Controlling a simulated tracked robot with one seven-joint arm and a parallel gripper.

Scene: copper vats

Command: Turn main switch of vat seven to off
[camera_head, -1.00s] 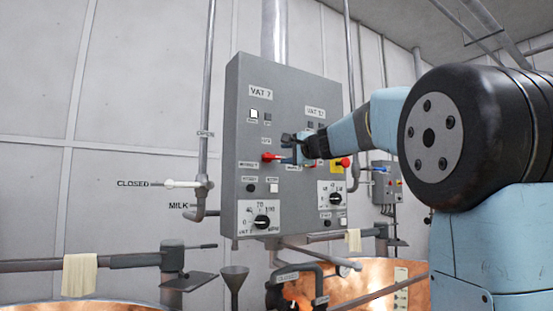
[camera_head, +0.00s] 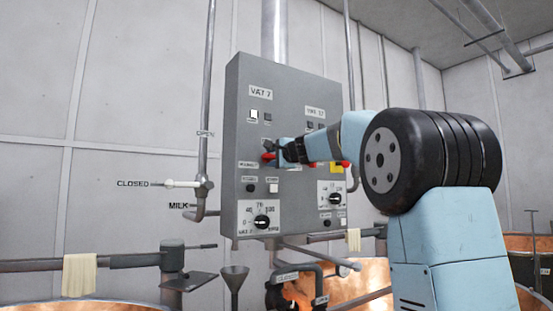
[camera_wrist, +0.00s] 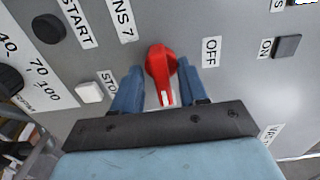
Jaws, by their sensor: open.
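The red main switch (camera_wrist: 161,62) of vat seven sits on the grey panel (camera_head: 247,90) under the VAT 7 label; a bit of it shows in the head view (camera_head: 267,156). In the wrist view its white mark points toward the picture's bottom. The OFF label (camera_wrist: 211,52) is to its right there, and a partly hidden "7" label (camera_wrist: 123,20) to its left. My gripper (camera_wrist: 159,76) is open, with one blue finger on each side of the switch. Small gaps seem to show; I cannot tell whether either finger touches it.
Start (camera_wrist: 48,28) and stop (camera_wrist: 90,92) buttons and a dial (camera_head: 262,222) lie near the switch. An ON button (camera_wrist: 287,46) is on the other side. Another red switch lies partly behind my arm. Pipes and copper vats (camera_head: 365,283) stand below and beside the panel.

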